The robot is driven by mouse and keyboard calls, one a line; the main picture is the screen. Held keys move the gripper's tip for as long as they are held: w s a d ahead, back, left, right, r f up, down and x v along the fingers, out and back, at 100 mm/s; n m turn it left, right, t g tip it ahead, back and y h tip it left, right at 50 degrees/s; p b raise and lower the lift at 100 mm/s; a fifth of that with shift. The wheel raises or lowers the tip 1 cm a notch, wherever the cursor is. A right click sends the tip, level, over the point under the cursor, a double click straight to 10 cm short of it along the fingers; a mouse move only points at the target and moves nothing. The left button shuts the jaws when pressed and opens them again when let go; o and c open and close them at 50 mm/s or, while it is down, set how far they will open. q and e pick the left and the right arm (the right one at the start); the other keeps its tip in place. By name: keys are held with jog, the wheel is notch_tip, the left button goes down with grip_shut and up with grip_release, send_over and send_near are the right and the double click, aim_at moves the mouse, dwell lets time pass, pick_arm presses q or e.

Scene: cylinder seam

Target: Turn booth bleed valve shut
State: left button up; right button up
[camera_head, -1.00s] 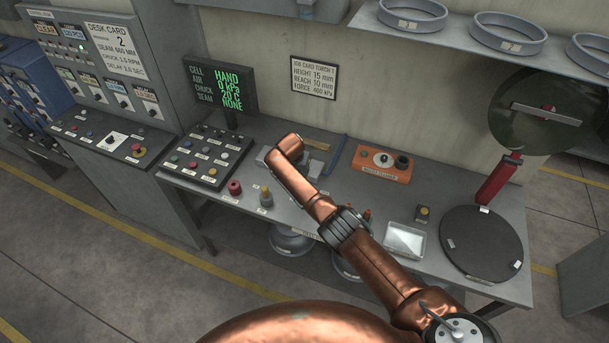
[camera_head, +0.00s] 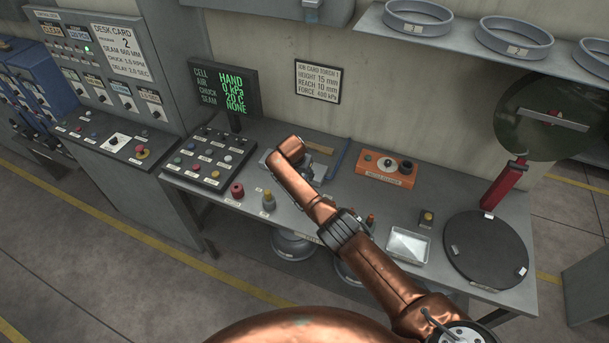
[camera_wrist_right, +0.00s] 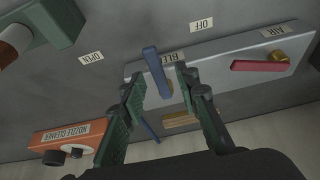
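The bleed valve's blue lever (camera_wrist_right: 157,72) shows in the right wrist view on a grey valve block (camera_wrist_right: 222,64). Its label is partly covered and reads "BLE". "OFF" (camera_wrist_right: 201,25) and "OPEN" (camera_wrist_right: 91,58) tags lie on the surface near it; the lever points between them. My right gripper (camera_wrist_right: 160,76) is open, with one green-padded finger on each side of the lever. I cannot tell whether either pad touches it. In the head view my right arm (camera_head: 315,205) reaches over the bench and hides the fingers and lever. My left gripper is not in view.
A red-handled air valve (camera_wrist_right: 262,66) sits on the same block. An orange nozzle cleaner (camera_head: 386,167) stands on the bench to the right. A tray (camera_head: 408,246) is right.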

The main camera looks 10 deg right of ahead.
jog(key=v, duration=1.2)
dwell(0.5)
